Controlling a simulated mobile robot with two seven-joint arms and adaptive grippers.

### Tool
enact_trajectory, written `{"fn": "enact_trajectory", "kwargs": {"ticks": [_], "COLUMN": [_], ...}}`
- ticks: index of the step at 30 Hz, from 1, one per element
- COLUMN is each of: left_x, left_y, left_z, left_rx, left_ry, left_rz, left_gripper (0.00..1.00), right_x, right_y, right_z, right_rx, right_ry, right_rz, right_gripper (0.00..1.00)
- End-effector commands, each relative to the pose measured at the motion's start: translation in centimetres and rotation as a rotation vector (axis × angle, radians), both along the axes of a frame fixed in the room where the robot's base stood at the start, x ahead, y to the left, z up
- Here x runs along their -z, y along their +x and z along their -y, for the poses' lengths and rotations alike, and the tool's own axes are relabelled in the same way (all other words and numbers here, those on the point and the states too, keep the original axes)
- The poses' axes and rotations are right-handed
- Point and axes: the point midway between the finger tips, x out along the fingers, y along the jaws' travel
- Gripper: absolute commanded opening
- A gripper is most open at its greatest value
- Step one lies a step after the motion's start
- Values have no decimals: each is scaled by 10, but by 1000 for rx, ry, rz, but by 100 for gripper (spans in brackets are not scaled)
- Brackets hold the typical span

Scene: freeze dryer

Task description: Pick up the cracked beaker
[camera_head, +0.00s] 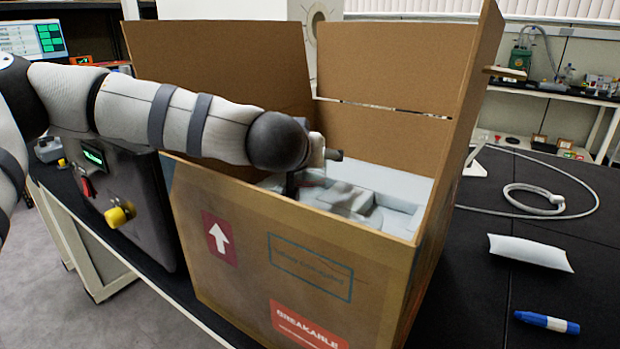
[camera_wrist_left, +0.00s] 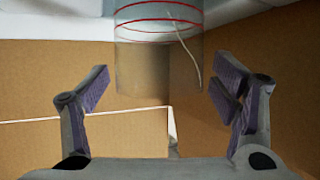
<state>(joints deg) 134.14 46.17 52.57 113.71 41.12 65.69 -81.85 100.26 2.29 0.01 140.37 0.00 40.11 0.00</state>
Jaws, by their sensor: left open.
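The cracked beaker (camera_wrist_left: 160,52) is a clear glass cylinder with red rings at the top of the left wrist view. A pale, crooked crack line runs down its right side. My left gripper (camera_wrist_left: 161,82) is open, with one finger at each side of the beaker and a visible gap on both sides. The beaker's upper end is cut off by the frame edge. In the head view my left arm reaches over the cardboard box (camera_head: 270,240), its hand down inside. The fingers and beaker cannot be made out there. My right gripper is not in view.
The box has tall raised flaps (camera_head: 395,60) at the back and right. White packing (camera_head: 400,190) lies inside it. A dark machine with a yellow knob (camera_head: 119,215) stands left. A white pouch (camera_head: 530,252), blue marker (camera_head: 546,322) and coiled hose (camera_head: 535,200) lie on the black bench.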

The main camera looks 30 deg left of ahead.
Motion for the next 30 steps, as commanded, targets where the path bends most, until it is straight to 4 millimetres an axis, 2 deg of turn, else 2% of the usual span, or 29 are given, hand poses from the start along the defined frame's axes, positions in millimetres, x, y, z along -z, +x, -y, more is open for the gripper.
{"fn": "enact_trajectory", "kwargs": {"ticks": [5, 14, 23, 26, 28, 30], "left_x": [-1, -1, -6, -20, -36, -52], "left_y": [0, 0, 0, 0, 0, -12], "left_z": [0, 0, 0, 1, 1, 8], "left_rx": [1, 1, 1, 2, 2, 5], "left_ry": [0, 0, 1, 1, -1, 2], "left_rz": [2, 2, 4, 7, 9, 11], "left_gripper": [80, 12, 12, 12, 12, 12], "right_x": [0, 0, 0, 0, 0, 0], "right_y": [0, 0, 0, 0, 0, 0], "right_z": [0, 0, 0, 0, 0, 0], "right_rx": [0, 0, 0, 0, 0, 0], "right_ry": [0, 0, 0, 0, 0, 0], "right_rz": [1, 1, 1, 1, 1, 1], "right_gripper": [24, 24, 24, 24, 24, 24]}}
